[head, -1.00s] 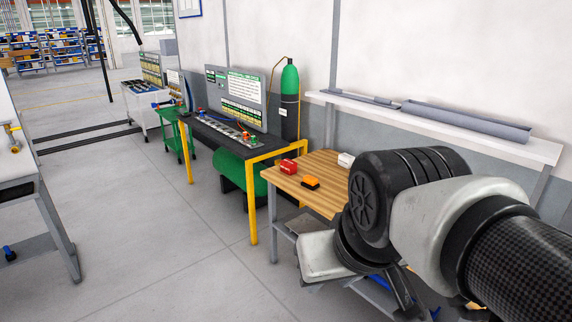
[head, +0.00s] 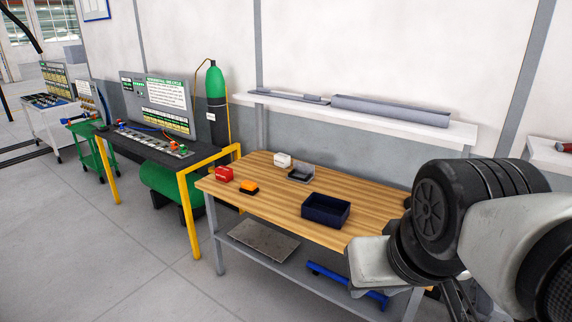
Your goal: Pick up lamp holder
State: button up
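Several small items lie on a wooden-topped table (head: 290,220) in the head view; I cannot tell for sure which one is the lamp holder. They are a red block (head: 224,174), an orange and black piece (head: 249,188), a small white block (head: 283,160) and a grey, partly see-through box (head: 300,174). My arm fills the lower right, in front of the table's right end. Only part of my gripper (head: 462,302) shows at the bottom edge, apart from these items. Its fingertips are not clear.
A dark blue open bin (head: 326,210) stands on the table. A lower shelf holds a grey plate (head: 263,240) and a blue bar (head: 347,285). A yellow-framed bench (head: 195,215) stands left, with a green cylinder (head: 216,103) behind. Floor at lower left is clear.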

aim_at(302, 173)
jog(key=z, duration=0.3)
jog(key=i+j+z, duration=0.45)
jog(key=j, duration=0.15)
jog(key=i+j+z, duration=0.2)
jog(key=j, duration=0.15)
jog(key=i+j, duration=0.15)
jog(key=j, duration=0.2)
jog(key=i+j+z, duration=0.15)
jog(key=j, duration=0.2)
jog(key=i+j, duration=0.15)
jog(key=j, duration=0.25)
jog(key=i+j, duration=0.15)
jog(key=j, duration=0.25)
jog(key=i+j, duration=0.15)
jog(key=j, duration=0.25)
jog(key=i+j, duration=0.2)
jog(key=j, duration=0.15)
jog(key=i+j+z, duration=0.1)
jog(key=j, duration=0.3)
jog(key=i+j, duration=0.2)
jog(key=j, duration=0.2)
